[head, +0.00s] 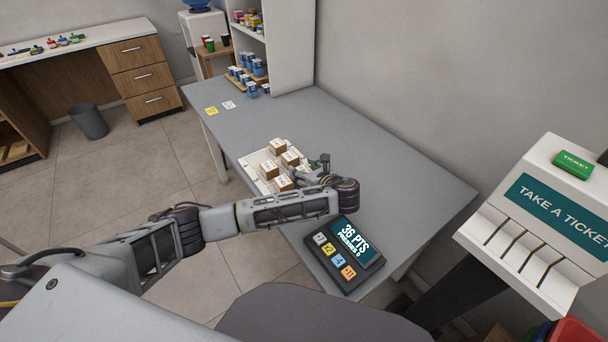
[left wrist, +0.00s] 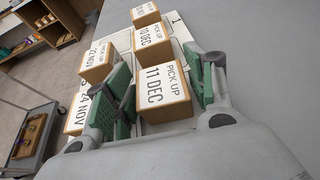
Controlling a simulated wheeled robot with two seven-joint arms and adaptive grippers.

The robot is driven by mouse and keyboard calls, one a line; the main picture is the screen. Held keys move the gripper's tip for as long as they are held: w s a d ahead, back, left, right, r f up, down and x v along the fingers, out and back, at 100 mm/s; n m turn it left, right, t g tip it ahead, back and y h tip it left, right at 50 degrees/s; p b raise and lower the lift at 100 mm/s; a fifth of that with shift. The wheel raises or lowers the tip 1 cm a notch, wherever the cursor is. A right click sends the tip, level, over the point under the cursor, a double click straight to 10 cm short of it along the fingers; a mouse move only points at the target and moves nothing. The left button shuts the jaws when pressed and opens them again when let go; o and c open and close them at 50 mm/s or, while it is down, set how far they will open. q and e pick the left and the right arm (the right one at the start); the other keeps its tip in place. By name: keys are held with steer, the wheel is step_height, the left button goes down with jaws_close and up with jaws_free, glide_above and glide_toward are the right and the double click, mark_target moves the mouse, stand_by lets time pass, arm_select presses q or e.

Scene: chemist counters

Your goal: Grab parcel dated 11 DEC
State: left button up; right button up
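The parcel marked PICK UP 11 DEC (left wrist: 164,92) is a small brown box with a white label. It stands at the near end of the group in the left wrist view. My left gripper (left wrist: 164,80) has its green-padded fingers on either side of this parcel, very close to it. Whether they press on it cannot be told. In the head view my left gripper (head: 318,166) is low over the parcels' right side, and I cannot read the dates. Neighbouring parcels are marked 10 DEC (left wrist: 152,38) and 22 NOV (left wrist: 97,60). My right gripper is not in view.
The parcels stand on a white tray (head: 250,163) on the grey counter (head: 345,125). Another parcel (left wrist: 76,113), its label partly hidden, is left of the left finger. A points terminal (head: 345,253) and a ticket machine (head: 545,225) are nearby. The counter's far middle is clear.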

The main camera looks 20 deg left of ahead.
mark_target(304, 170)
arm_select(q)
steer(key=c, duration=0.7)
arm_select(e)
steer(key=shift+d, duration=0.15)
arm_select(q)
steer(key=shift+r, duration=0.15)
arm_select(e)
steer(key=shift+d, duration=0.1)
arm_select(q)
steer(key=shift+r, duration=0.6)
step_height(304, 170, up, 8)
steer(key=shift+f+p, duration=0.2)
steer(key=shift+p, duration=0.35)
steer(key=shift+r, duration=0.5)
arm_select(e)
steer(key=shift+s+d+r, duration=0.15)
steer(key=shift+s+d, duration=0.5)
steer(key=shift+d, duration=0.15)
